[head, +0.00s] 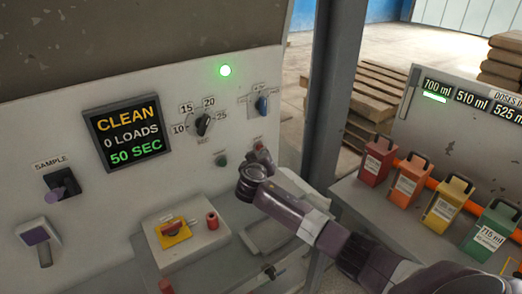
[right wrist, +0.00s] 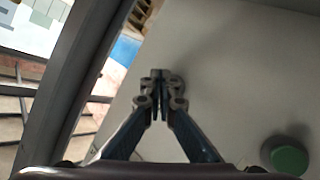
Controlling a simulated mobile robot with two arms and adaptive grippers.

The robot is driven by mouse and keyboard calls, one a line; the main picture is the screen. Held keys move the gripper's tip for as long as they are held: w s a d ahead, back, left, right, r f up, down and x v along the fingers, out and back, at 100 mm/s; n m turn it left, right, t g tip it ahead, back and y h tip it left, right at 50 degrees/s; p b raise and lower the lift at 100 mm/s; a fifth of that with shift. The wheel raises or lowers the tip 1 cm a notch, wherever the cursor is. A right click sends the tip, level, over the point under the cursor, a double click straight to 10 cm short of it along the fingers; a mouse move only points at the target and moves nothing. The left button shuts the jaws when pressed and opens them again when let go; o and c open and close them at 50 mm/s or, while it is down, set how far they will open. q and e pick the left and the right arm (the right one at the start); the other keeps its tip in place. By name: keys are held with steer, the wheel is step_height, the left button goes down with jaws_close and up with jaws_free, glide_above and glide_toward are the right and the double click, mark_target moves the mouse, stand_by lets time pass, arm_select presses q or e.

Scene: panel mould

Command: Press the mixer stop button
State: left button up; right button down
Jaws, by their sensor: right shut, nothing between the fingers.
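The control panel (head: 150,90) fills the left and middle of the head view. A small red button (head: 258,146) sits low on its right side under a label too small to read, mostly hidden by my right gripper. My right gripper (head: 261,158) is shut and empty, with its tips at or just in front of that button; I cannot tell if they touch. In the right wrist view the shut fingertips (right wrist: 160,76) are against the pale panel face, and the red button is hidden behind them. A green button (head: 221,160) is left of the gripper; it also shows in the right wrist view (right wrist: 288,158).
A display (head: 127,132) reads CLEAN, 0 LOADS, 50 SEC. A dial (head: 203,124) and a blue selector (head: 262,104) sit above the buttons. A box with a red switch (head: 173,226) juts out below. A dark post (head: 335,90) stands right of the panel.

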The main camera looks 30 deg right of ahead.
steer(key=shift+w, duration=0.2)
steer(key=shift+r, duration=0.1)
stand_by(0.4)
steer(key=shift+s+p, duration=0.4)
steer(key=shift+s, duration=0.5)
steer(key=s+p, duration=0.1)
steer(key=s, duration=0.2)
steer(key=s+p, duration=0.1)
steer(key=s, duration=0.1)
steer(key=shift+d+p, duration=0.25)
steer(key=shift+p, duration=0.05)
